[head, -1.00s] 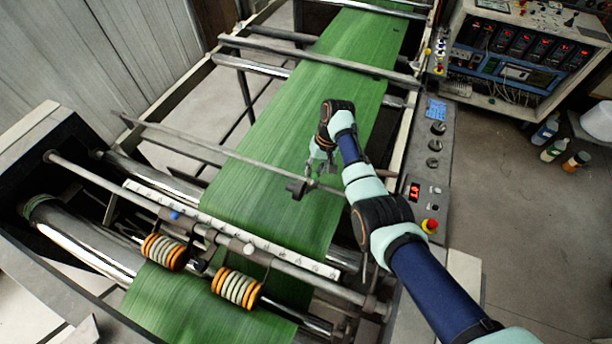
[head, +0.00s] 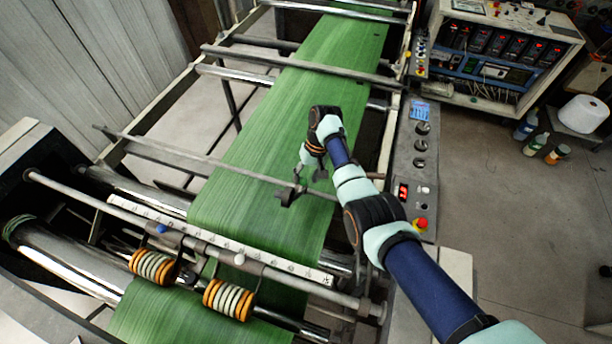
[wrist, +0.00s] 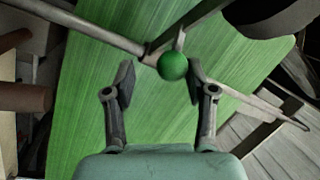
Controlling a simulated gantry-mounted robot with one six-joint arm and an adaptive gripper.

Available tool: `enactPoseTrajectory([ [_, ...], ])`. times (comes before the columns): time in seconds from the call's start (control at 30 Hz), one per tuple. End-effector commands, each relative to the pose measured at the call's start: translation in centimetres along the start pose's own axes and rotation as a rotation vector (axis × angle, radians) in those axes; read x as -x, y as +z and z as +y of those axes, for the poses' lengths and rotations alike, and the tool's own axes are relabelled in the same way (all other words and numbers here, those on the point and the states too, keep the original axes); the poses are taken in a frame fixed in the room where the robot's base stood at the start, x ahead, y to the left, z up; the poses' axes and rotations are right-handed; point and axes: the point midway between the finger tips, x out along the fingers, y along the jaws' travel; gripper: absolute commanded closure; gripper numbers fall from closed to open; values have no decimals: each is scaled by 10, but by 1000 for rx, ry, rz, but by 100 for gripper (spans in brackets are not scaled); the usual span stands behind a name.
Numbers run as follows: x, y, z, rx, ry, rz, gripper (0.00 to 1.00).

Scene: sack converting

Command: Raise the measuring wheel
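The measuring wheel (head: 286,197) is a small dark wheel on a thin cross rod (head: 215,163), low over the green web (head: 250,150). I cannot tell for certain whether it touches the web. In the wrist view a green ball knob (wrist: 173,66) on a short stem sits between my fingertips, nearer the right finger. A dark round part at the top right of that view is cut off. My gripper (wrist: 160,80) is open, with a gap on the knob's left side. In the head view my gripper (head: 312,173) points down just beside the wheel.
A control panel (head: 412,165) with knobs and a red stop button (head: 420,223) runs along the right side. Rollers and crossbars (head: 300,65) span the web. Orange-and-white ringed rollers (head: 228,299) and a white ruler bar (head: 220,240) lie in front. An instrument cabinet (head: 505,50) stands back right.

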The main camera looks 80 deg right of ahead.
Motion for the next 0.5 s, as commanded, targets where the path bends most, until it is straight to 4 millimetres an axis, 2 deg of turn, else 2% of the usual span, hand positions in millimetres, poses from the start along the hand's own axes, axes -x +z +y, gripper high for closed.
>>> enactPoseTrajectory([
  [0.27, 7, -1, -1, 2, -1, 5, 45],
  [0.37, 23, -2, -1, 1, -1, 7, 45],
  [0.5, 59, -2, -1, 2, -1, 8, 45],
])
